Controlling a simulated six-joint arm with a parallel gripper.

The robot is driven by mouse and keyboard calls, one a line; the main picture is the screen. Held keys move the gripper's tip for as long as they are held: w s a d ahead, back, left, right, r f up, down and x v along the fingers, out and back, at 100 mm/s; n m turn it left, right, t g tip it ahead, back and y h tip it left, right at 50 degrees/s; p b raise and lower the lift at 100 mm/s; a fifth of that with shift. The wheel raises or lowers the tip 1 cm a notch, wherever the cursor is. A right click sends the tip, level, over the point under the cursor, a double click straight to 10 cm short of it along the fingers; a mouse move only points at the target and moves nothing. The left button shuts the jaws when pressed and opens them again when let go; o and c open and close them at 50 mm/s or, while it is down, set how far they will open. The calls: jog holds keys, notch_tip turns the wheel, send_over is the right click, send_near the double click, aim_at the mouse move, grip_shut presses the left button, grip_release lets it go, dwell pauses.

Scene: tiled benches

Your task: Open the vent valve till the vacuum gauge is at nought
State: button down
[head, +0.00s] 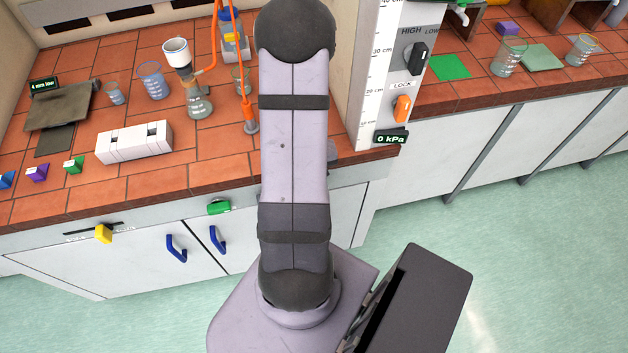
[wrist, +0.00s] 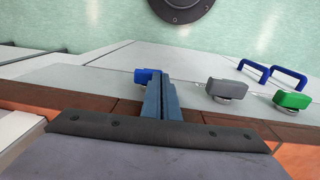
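A small dark display on the pillar's foot, the gauge (head: 391,138), reads 0 kPa. In the wrist view, a blue knob (wrist: 146,76) sits on the bench front just beyond and to the left of my gripper's (wrist: 162,78) fingertips. My fingers are close together, with only a thin line between them. I cannot tell whether they touch the knob. A grey knob (wrist: 228,90) and a green knob (wrist: 292,100) are to their right. No label shows which is the vent valve. In the head view, my arm hides the gripper and the blue knob.
A filter flask (head: 199,106) with a white funnel (head: 176,52) and orange tubing (head: 217,40) stands on the bench. A white block (head: 134,143) and beakers (head: 152,82) are to the left. A black knob (head: 418,57) and an orange LOCK switch (head: 402,108) are on the pillar.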

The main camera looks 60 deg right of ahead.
jog(key=shift+w+a+f, duration=0.15)
jog(key=shift+a+f, duration=0.05)
jog(key=shift+w+a+f+b, duration=0.55)
jog(key=shift+f+b, duration=0.1)
jog(key=shift+f, duration=0.3)
dwell(0.8)
